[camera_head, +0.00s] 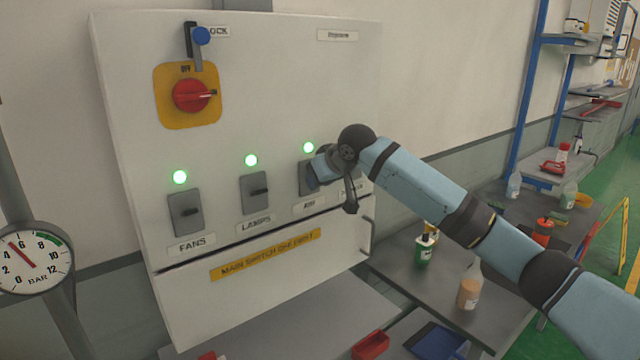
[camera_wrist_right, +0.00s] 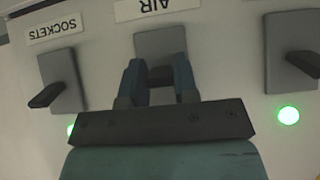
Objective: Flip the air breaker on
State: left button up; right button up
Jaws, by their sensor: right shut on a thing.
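The air breaker (camera_head: 304,182) is a dark switch plate on the white panel, with a lit green lamp (camera_head: 308,147) above it. Its AIR label shows in the head view below it. In the wrist view the picture is upside down, and the breaker's grey plate (camera_wrist_right: 160,42) sits straight ahead of the fingers. My right gripper (camera_head: 316,172) is at this breaker, and in the wrist view its two blue fingers (camera_wrist_right: 158,75) are shut on the breaker's lever, one on each side. The lever is mostly hidden between them. My left gripper is not in view.
The lamps breaker (camera_head: 254,191) and fans breaker (camera_head: 185,213) have lit green lamps. The sockets breaker (camera_wrist_right: 60,82) is close on the other side. A red rotary switch (camera_head: 192,95) is above, and a panel handle (camera_head: 368,222) below. A pressure gauge (camera_head: 34,258) stands left.

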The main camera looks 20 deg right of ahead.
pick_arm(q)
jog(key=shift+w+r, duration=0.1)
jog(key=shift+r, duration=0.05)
pick_arm(e)
jog(key=shift+w+a+r+g+h, duration=0.15)
jog(key=shift+r+g+h, duration=0.25)
jog(key=shift+g, duration=0.7)
jog(key=o, duration=0.9)
jog(key=shift+r, duration=0.1)
pick_arm(q)
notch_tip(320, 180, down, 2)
jog(key=b, duration=0.3)
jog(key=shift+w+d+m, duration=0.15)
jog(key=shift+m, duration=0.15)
pick_arm(e)
jog(key=v, duration=1.3)
jog(key=shift+r, duration=0.4)
